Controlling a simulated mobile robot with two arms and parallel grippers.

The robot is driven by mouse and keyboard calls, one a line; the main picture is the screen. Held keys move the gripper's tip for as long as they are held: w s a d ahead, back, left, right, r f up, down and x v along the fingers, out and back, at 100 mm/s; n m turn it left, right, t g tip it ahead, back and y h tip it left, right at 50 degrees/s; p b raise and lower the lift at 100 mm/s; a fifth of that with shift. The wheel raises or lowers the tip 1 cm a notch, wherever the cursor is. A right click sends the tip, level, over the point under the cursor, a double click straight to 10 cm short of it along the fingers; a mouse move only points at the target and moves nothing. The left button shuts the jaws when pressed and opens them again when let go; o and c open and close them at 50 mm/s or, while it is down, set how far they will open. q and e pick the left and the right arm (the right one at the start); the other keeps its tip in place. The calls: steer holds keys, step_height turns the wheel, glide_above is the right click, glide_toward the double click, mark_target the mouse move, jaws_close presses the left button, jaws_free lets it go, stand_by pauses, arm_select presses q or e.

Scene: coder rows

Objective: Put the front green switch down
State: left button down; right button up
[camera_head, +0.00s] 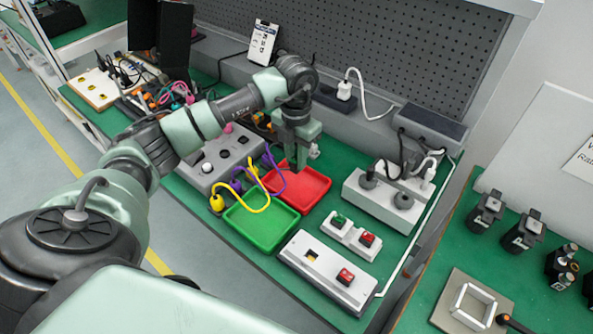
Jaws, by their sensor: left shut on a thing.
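My left gripper (297,160) reaches in from the left and points down over the back edge of the red tray (303,188). It is shut on a small dark thing, which fits the front green switch but is mostly hidden by the fingers. The front white panel (322,262) has an open slot at its left and a red switch (345,276) at its right. Behind it, a smaller white block (352,232) carries another green switch (338,221) and a red switch (367,240). My right gripper is not in view.
A green tray (262,220) lies in front of the red tray, with yellow and purple cables (250,200) across their left edges. A grey control box (215,163) stands to the left. A white socket block (383,198) stands at the right. A grey pegboard (360,45) closes the back.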

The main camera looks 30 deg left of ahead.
mark_target(296, 172)
arm_select(q)
step_height(296, 172, down, 6)
steer(key=shift+r+p, duration=0.1)
steer(key=shift+p, duration=0.25)
steer(key=shift+f, duration=0.3)
steer(key=shift+f, duration=0.2)
steer(key=c, duration=1.2)
jaws_free()
steer(key=shift+c, duration=0.2)
steer(key=shift+r, duration=0.15)
steer(key=shift+r, duration=0.2)
step_height(296, 172, up, 12)
steer(key=shift+f+b, duration=0.1)
steer(key=shift+b, duration=1.05)
